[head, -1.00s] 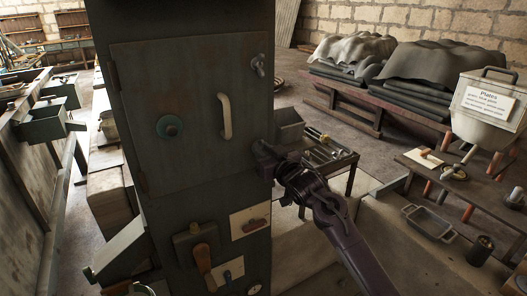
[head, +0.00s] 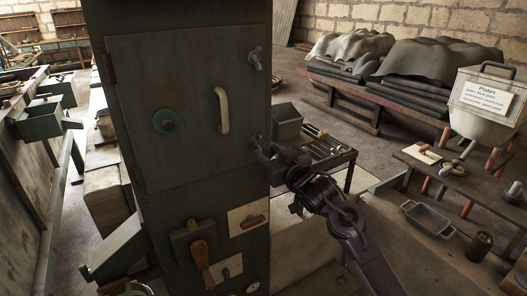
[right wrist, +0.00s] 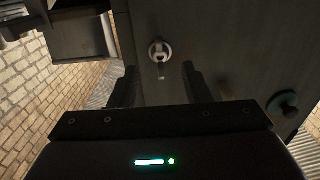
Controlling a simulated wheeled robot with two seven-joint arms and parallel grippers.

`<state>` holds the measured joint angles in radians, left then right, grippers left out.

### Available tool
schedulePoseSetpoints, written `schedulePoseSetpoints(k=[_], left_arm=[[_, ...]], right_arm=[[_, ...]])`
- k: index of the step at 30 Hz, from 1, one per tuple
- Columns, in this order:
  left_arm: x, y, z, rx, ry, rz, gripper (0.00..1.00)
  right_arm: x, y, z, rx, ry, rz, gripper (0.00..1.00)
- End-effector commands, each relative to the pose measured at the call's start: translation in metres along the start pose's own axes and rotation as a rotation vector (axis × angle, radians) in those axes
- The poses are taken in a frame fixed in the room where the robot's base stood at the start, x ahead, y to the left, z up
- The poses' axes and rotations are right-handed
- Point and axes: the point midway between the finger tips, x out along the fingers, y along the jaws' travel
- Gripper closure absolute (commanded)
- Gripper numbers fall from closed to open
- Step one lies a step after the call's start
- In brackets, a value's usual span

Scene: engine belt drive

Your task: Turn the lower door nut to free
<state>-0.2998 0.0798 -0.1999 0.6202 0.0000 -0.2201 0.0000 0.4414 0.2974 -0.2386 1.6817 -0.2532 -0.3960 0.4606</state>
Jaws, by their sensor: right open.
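The lower door nut (head: 257,144) is a small pale metal piece at the right edge of the dark green cabinet door (head: 185,75). It also shows in the right wrist view (right wrist: 160,50), with a short arm pointing down the picture between my fingers. My right gripper (head: 271,160) is open and empty, just right of and below the nut in the head view. In the right wrist view my right gripper (right wrist: 160,80) has its two fingers spread on either side of the nut's arm, with no visible contact. The upper door nut (head: 256,59) sits at the door's top right. My left gripper is out of view.
A pale door handle (head: 222,109) and a teal round knob (head: 165,120) stand out from the door. Below are a lever switch (head: 200,255) and small plates. A low tool table (head: 335,160) and a grey bin (head: 287,122) stand right behind the cabinet.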

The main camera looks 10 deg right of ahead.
Motion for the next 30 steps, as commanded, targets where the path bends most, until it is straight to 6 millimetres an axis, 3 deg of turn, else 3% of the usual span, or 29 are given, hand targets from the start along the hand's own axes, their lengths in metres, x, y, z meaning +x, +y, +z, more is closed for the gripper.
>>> schedulePoseSetpoints(k=[7, 17, 20, 23, 26, 30], left_arm=[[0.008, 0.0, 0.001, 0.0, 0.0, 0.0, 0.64], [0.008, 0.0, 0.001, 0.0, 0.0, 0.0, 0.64], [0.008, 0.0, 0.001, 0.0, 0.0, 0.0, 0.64], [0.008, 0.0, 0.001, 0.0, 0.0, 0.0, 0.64], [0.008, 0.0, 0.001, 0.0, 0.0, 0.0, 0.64], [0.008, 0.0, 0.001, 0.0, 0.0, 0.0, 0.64]], right_arm=[[-0.027, 0.0, 0.001, 0.0, 0.0, 0.0, 0.57], [-0.03, 0.0, 0.0, 0.0, 0.0, 0.0, 0.57], [-0.029, 0.002, 0.011, 0.006, -0.017, 0.005, 0.57], [-0.026, 0.009, 0.047, 0.022, -0.071, 0.022, 0.57], [-0.027, 0.018, 0.111, 0.045, -0.166, 0.05, 0.57], [-0.043, 0.027, 0.218, 0.075, -0.322, 0.091, 0.57]])
